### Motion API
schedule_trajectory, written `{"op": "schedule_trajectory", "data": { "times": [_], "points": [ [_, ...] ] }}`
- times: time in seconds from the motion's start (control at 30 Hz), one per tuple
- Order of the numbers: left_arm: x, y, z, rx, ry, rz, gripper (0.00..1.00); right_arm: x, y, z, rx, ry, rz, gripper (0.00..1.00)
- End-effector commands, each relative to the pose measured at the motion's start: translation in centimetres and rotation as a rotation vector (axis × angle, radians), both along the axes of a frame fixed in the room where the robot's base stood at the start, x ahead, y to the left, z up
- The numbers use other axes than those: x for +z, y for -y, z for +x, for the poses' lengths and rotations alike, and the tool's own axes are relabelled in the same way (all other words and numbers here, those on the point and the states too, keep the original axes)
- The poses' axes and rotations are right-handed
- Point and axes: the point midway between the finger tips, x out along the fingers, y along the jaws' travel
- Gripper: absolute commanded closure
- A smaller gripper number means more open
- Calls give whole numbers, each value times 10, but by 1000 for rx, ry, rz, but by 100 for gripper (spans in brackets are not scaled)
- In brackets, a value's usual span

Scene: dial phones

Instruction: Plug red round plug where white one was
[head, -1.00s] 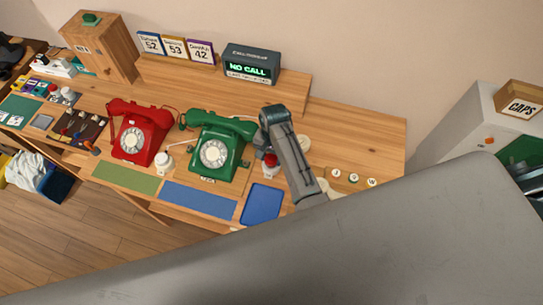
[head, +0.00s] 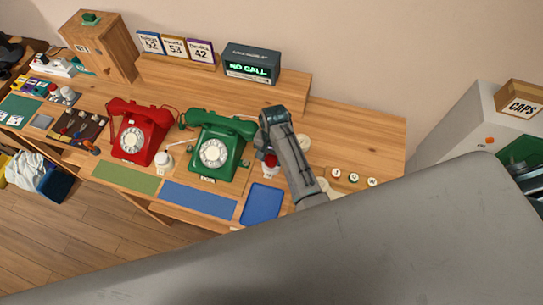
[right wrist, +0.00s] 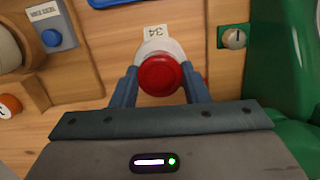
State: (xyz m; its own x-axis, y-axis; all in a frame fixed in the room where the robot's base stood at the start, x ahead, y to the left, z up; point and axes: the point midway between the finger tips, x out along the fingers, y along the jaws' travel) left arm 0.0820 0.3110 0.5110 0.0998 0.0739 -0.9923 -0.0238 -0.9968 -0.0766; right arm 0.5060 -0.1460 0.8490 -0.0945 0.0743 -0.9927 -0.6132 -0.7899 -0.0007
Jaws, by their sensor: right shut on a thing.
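The red round plug (right wrist: 160,75) is between the fingers of my right gripper (right wrist: 159,90), which is shut on it. A white round base shows around and behind the plug, next to a label reading 34 (right wrist: 155,32). I cannot tell whether the plug is seated in it. In the head view, my right gripper (head: 269,148) points down at the desk beside the green phone (head: 232,135), with the red plug (head: 270,160) above the white base (head: 269,172). A white round piece (head: 165,160) stands by the red phone (head: 138,130). My left gripper is not in view.
A blue tray (head: 262,203) lies in front of the plug. A NO CALL display (head: 250,65) stands on the back shelf. Several small round buttons (head: 353,177) are to the right. The desk's back right is clear.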

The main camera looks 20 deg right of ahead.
Motion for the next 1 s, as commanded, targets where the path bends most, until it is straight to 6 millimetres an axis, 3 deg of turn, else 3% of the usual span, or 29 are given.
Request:
{"op": "schedule_trajectory", "data": {
  "times": [0.47, 0.5, 0.6, 1.0],
  "points": [
    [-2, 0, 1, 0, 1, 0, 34, -7, 0, 0, 0, -1, 0, 77],
    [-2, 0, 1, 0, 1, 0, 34, -7, 0, 0, 0, -1, 0, 51],
    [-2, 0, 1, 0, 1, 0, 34, -7, 0, 0, 0, -1, 1, 34],
    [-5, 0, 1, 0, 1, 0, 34, 2, 0, 2, 0, 1, 0, 34]
  ]
}}
